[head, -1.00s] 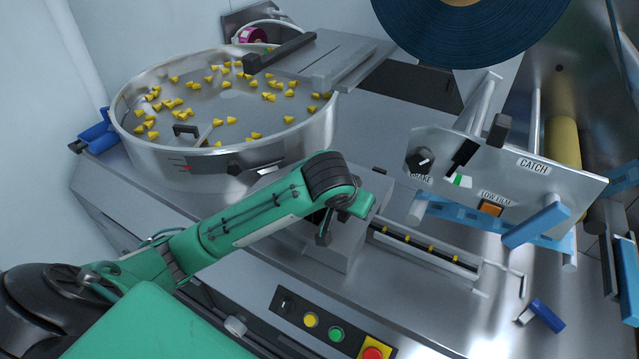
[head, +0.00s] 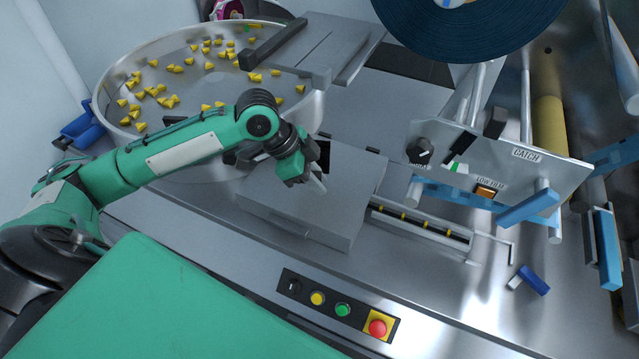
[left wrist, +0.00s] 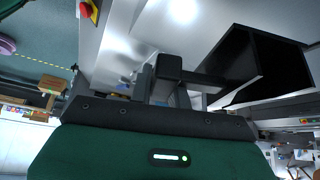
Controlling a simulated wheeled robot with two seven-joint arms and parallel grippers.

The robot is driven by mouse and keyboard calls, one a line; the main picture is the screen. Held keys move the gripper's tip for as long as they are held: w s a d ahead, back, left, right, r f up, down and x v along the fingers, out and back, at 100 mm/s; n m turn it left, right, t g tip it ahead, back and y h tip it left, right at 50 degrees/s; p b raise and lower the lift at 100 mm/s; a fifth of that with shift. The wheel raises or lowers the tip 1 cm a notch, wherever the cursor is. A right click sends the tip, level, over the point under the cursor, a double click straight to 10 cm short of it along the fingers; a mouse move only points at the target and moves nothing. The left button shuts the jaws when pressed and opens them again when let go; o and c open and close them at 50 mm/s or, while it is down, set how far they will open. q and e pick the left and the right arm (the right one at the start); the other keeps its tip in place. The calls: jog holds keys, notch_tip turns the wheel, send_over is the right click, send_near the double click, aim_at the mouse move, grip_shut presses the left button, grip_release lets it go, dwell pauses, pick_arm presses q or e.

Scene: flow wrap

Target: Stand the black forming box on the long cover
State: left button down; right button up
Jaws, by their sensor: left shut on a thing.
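My left gripper (head: 312,183) is shut on the forming box (head: 352,172), near its left side. In the head view the box shows a grey face and a dark opening beside the gripper. In the left wrist view the box's hollow black inside (left wrist: 262,62) faces the camera, and a short bar joins it to my left gripper (left wrist: 178,82). A long grey cover (head: 285,213) lies below and left of the box in the head view. I cannot tell whether the box touches it. My right gripper is not in view.
A round bowl (head: 112,98) with several yellow pieces stands behind my arm. A narrow channel (head: 425,222) with yellow pieces runs right of the box. A control panel (head: 335,308) is in front. A marked film plate (head: 500,165) and a dark reel (head: 470,25) stand right.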

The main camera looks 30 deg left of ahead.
pick_arm(q)
notch_tip(320, 180, down, 6)
jog(key=shift+r+p, duration=0.2)
jog(key=shift+p, duration=0.4)
notch_tip(320, 180, down, 4)
jog(key=shift+r+p, duration=0.25)
jog(key=shift+p, duration=0.2)
jog(key=c, duration=1.3)
grip_release()
jog(key=shift+s, duration=0.1)
jog(key=shift+a+r, duration=0.15)
jog(key=shift+r, duration=0.05)
jog(key=b+v, duration=0.2)
jog(key=v, duration=0.9)
jog(key=shift+a+r+b, duration=0.1)
jog(key=shift+r+b, duration=0.2)
jog(key=shift+b, duration=0.05)
jog(key=shift+f, duration=0.1)
